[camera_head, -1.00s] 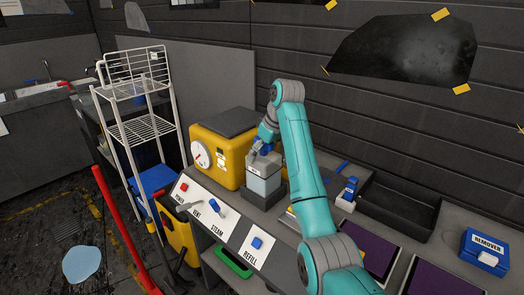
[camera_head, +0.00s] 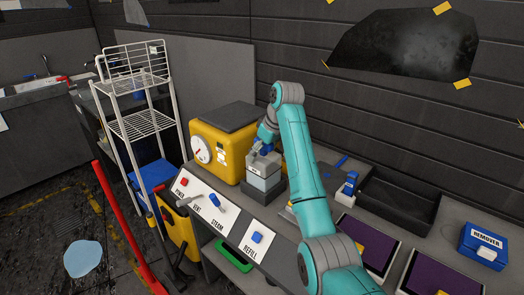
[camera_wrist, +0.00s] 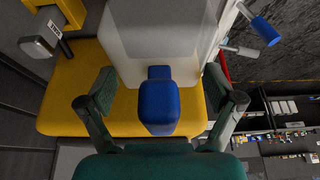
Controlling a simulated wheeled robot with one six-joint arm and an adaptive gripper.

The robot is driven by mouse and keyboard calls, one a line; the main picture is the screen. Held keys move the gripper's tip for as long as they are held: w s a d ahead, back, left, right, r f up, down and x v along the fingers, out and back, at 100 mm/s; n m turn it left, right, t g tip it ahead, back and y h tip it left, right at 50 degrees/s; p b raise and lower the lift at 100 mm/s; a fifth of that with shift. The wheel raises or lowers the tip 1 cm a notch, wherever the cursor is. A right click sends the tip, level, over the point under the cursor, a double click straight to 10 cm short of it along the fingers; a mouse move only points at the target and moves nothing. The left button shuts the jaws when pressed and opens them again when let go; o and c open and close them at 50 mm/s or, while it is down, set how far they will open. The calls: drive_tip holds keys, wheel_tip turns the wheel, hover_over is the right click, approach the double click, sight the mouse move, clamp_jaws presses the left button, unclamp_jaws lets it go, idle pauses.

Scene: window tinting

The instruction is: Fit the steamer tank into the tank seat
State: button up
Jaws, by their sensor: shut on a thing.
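The steamer tank (camera_head: 264,181) is a pale, boxy container with a grey top, beside the yellow steamer. In the wrist view the tank (camera_wrist: 160,40) is a translucent block with a blue handle (camera_wrist: 158,105). My gripper (camera_head: 262,150) is above the tank, shut on its handle. In the wrist view the fingers of my gripper (camera_wrist: 160,98) are on either side of the handle. The dark tank seat (camera_head: 266,199) is around the tank's lower end. The tank looks upright. Whether it touches the seat's bottom is hidden.
The yellow steamer (camera_head: 232,155) stands close left of the tank. A sloped control panel (camera_head: 232,228) with switches lies in front. The wall is behind.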

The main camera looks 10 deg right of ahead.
drive_tip(key=shift+f, duration=0.3)
drive_tip(key=o, duration=1.5)
drive_tip(key=shift+f, duration=0.1)
wheel_tip(320, 180, up, 10)
drive_tip(key=shift+r, duration=0.1)
